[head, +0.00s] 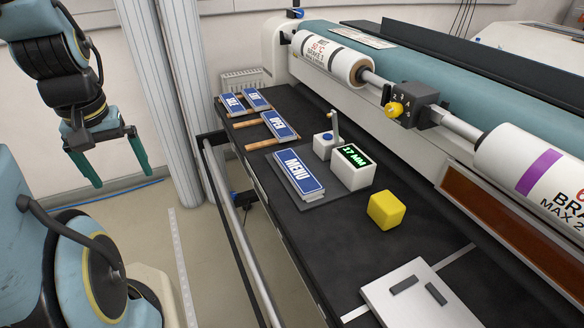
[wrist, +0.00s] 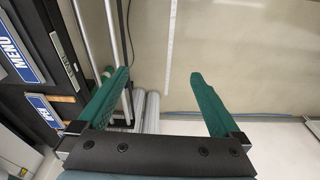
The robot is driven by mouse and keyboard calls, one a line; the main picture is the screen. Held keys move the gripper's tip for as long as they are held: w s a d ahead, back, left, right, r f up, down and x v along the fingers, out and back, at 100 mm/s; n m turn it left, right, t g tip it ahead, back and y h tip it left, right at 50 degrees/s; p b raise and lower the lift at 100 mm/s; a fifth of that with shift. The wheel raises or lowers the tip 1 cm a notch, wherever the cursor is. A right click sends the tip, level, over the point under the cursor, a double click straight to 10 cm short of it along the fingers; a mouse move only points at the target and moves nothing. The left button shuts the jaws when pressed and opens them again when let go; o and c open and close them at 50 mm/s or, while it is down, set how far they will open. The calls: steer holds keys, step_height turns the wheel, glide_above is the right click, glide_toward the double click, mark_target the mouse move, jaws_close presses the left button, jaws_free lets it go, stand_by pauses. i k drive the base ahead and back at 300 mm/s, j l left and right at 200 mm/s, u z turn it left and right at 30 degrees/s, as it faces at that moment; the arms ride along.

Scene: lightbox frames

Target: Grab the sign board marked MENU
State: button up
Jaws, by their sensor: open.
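The blue sign board marked MENU (head: 298,170) lies on a dark plate on the black bench, left of a white box that reads 17 MM. It also shows at the upper left edge of the wrist view (wrist: 18,50). My gripper (head: 110,178) hangs at the left of the head view, over the floor and well apart from the board. In the wrist view its two green fingers (wrist: 160,85) are spread, with nothing between them.
The OPEN sign (head: 278,124) and two more blue signs lie farther back on the bench. The white 17 MM box (head: 352,170), a yellow cube (head: 386,210) and a white plate (head: 408,298) are near MENU. A metal rail (head: 228,225) runs along the bench front.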

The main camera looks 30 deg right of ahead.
mark_target(305, 184)
steer(key=i+j+z, duration=0.1)
steer(key=z, duration=0.4)
steer(key=i+j+z, duration=0.1)
steer(key=z, duration=0.4)
steer(key=j+z, duration=0.25)
steer(key=z, duration=0.25)
steer(key=i+j, duration=0.15)
steer(key=j, duration=0.15)
steer(key=i+j, duration=0.15)
steer(key=j, duration=0.15)
steer(key=i+j, duration=0.1)
steer(key=j, duration=0.2)
steer(key=z, duration=0.05)
